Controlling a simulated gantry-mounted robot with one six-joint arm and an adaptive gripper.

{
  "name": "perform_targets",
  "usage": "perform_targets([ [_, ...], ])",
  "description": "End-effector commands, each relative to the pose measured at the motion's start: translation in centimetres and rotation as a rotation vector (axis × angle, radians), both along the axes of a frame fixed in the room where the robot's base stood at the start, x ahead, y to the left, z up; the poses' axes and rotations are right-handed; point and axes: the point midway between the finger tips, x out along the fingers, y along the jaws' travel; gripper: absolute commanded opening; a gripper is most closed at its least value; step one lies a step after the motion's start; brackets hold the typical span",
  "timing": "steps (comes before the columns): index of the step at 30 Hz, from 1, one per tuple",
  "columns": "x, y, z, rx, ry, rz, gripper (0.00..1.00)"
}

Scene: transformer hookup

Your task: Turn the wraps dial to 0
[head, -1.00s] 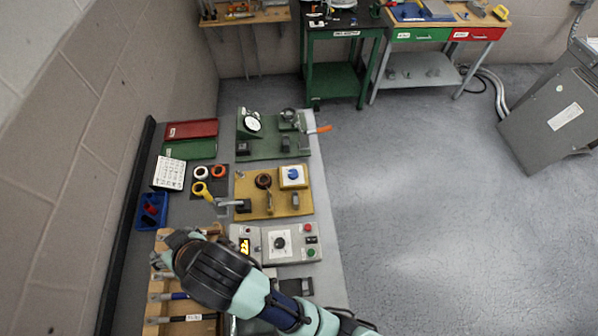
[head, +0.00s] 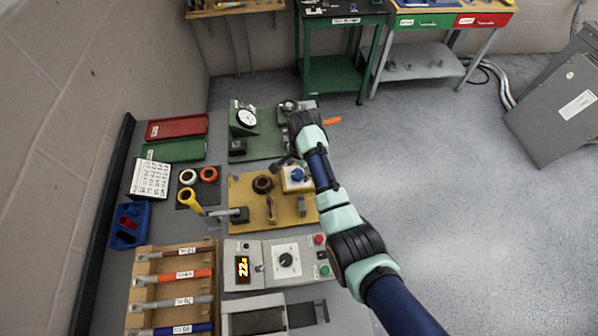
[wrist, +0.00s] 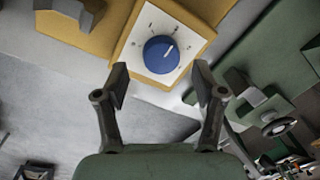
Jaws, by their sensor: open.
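A blue dial (head: 297,174) sits on a white square plate on the yellow board (head: 240,190); its lettering is too small to read in the head view. In the head view my wrist covers part of the plate's right side.
The yellow board also bears a dark ring coil (head: 262,184) and clamps. A green board with a gauge (head: 246,117) lies behind. A grey control box with a black knob (head: 286,260) and lit display (head: 243,269) stands in front.

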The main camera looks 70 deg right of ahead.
Motion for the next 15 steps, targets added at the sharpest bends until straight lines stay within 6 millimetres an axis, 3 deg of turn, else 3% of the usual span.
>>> perform_targets([
  [5,0.2,-0.1,-2.1,0.0,0.0,0.001,0.69],
  [13,0.2,-0.1,-2.3,-0.001,0.0,0.002,0.69],
  [15,0.2,-0.1,-2.3,-0.001,0.0,0.002,0.59],
])
